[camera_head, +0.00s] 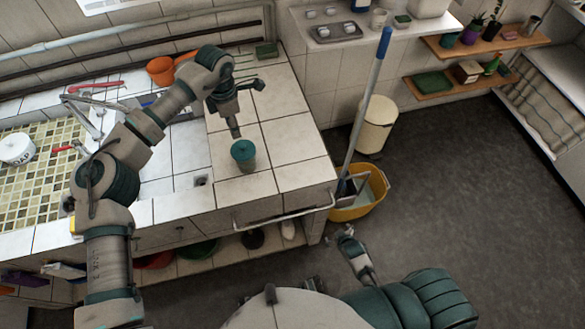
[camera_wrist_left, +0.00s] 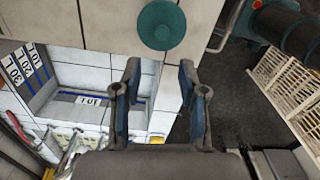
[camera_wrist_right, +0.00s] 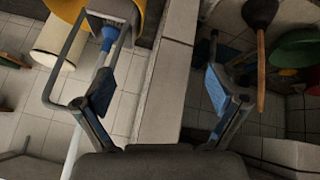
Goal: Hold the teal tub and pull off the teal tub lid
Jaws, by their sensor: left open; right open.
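The teal tub (camera_head: 246,163) stands upright on the white tiled counter, with the round teal lid (camera_head: 243,149) on top. In the left wrist view the lid (camera_wrist_left: 162,25) shows from above, beyond my fingertips, and hides most of the tub. My left gripper (camera_head: 236,134) points down just above and beside the lid, apart from it. The left wrist view shows its two fingers (camera_wrist_left: 158,80) open and empty. My right gripper (camera_head: 346,236) is low, off the counter, in front of it. In the right wrist view its fingers (camera_wrist_right: 162,75) are open with nothing held.
A mosaic sink basin (camera_head: 40,190) lies left of the tub, and an orange pot (camera_head: 160,70) stands behind. A rail (camera_head: 285,211) runs along the counter front. A yellow bucket (camera_head: 362,200) with a blue-handled mop (camera_head: 372,85) stands right of the counter. The tiles around the tub are clear.

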